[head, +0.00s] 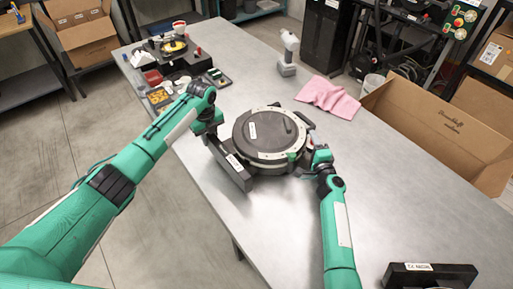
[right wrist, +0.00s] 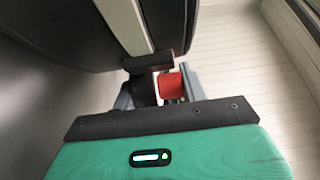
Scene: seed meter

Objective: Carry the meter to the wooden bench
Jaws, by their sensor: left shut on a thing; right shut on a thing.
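The meter (head: 270,138) is a round, dark grey unit with a pale ring around its lid, at the middle of the grey metal table. A dark bar with a white label (head: 234,172) runs along its left front side. My left gripper (head: 212,132) is shut on the meter's left side. My right gripper (head: 312,160) is shut on its right side. In the right wrist view, the meter's dark body (right wrist: 75,35) fills the upper left and a red part shows by my right gripper (right wrist: 165,84). I cannot tell whether the meter touches the table.
A wooden-topped bench (head: 10,24) stands at the far upper left, across open floor (head: 60,140). The metal table (head: 400,190) also holds a pink cloth (head: 328,97), a white handheld device (head: 287,55), trays (head: 160,97) and a black labelled block (head: 430,275). A cardboard box (head: 435,125) is at right.

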